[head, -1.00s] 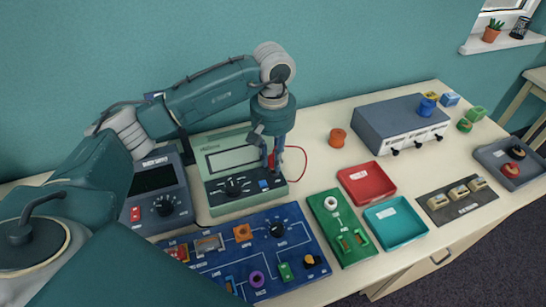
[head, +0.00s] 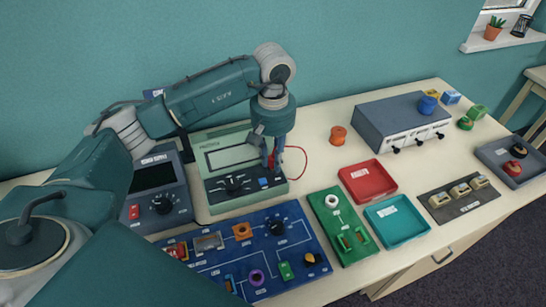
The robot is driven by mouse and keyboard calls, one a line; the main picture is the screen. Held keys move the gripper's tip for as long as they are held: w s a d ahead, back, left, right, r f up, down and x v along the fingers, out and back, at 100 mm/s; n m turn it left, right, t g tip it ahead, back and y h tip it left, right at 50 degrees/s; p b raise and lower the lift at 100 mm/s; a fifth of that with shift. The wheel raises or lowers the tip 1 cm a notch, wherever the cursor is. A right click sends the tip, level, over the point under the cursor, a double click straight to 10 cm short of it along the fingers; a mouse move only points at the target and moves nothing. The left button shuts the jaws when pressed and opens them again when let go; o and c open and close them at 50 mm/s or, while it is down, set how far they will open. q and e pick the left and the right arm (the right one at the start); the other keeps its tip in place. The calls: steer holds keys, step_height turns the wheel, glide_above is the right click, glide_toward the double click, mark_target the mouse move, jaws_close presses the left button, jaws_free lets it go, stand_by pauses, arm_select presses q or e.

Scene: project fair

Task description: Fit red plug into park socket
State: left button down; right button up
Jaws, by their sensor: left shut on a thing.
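My left gripper (head: 275,160) points down over the front right part of the pale green multimeter (head: 225,138). It is shut on the red plug (head: 271,160), of which only a small red part shows between the fingers. A thin red lead (head: 305,160) loops out to the right of the gripper and back toward the multimeter's right side. I cannot make out the park socket; the gripper may hide it. Whether the plug touches the multimeter's face or is in a socket cannot be told. My right gripper is not in view.
A dark power supply (head: 158,185) stands left of the multimeter. A blue circuit board (head: 235,265) and a green board (head: 341,226) lie in front. A red tray (head: 367,197) and teal tray (head: 396,238) lie to the right. A grey box (head: 385,115) stands behind them.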

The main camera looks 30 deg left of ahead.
arm_select(q)
steer(key=shift+f+b, duration=0.3)
steer(key=shift+f, duration=0.1)
steer(key=c, duration=1)
jaws_free()
steer(key=shift+r, duration=0.1)
steer(key=shift+r+p, duration=1.95)
steer(key=shift+r, duration=2)
steer(key=shift+f, duration=0.1)
